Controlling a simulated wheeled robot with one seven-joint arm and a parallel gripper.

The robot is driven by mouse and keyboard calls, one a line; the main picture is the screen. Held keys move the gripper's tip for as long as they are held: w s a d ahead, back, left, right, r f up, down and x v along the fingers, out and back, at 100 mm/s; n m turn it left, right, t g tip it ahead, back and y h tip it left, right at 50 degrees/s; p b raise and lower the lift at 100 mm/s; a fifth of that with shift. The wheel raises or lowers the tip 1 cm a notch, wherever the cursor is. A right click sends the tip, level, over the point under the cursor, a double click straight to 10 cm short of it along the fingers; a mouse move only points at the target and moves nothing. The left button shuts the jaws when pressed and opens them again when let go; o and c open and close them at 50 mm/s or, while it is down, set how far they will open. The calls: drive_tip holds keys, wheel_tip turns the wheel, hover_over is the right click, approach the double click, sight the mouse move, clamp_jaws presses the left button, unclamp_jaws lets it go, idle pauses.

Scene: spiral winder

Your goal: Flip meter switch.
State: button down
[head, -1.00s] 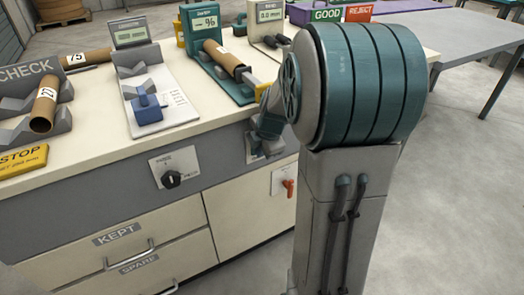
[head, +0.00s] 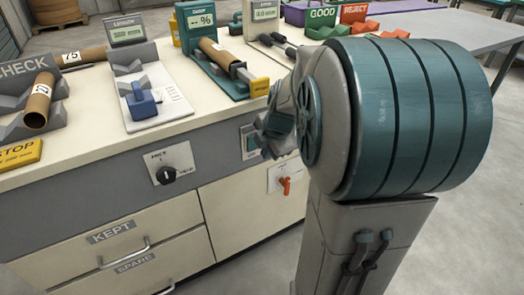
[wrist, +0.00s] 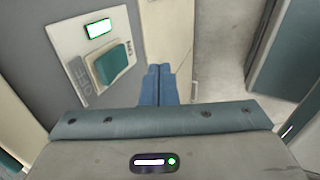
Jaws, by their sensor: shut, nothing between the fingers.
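The meter switch (wrist: 113,65) is a teal rocker on a pale plate on the bench's grey front. A lit white-green lamp (wrist: 99,28) sits above it and a grey label lies beside it. In the head view the switch (head: 251,142) shows just left of my gripper (head: 266,141). My gripper's blue fingers (wrist: 158,86) are closed together and empty in the wrist view. They are right of the rocker, with a visible gap. The teal meter (head: 201,20) on the bench shows dashes and a percent sign; a brown tube lies in front of it.
A black rotary knob (head: 167,175) is left of the switch, and a red lever (head: 285,185) is to its lower right. Drawers (head: 120,245) lie below. The bench top (head: 90,110) holds tubes, cradles and instruments. Open floor lies to the right.

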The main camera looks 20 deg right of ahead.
drive_tip(key=s+p+v, duration=0.1)
drive_tip(key=v, duration=0.7)
drive_tip(key=shift+f+p, duration=0.25)
drive_tip(key=shift+p, duration=0.05)
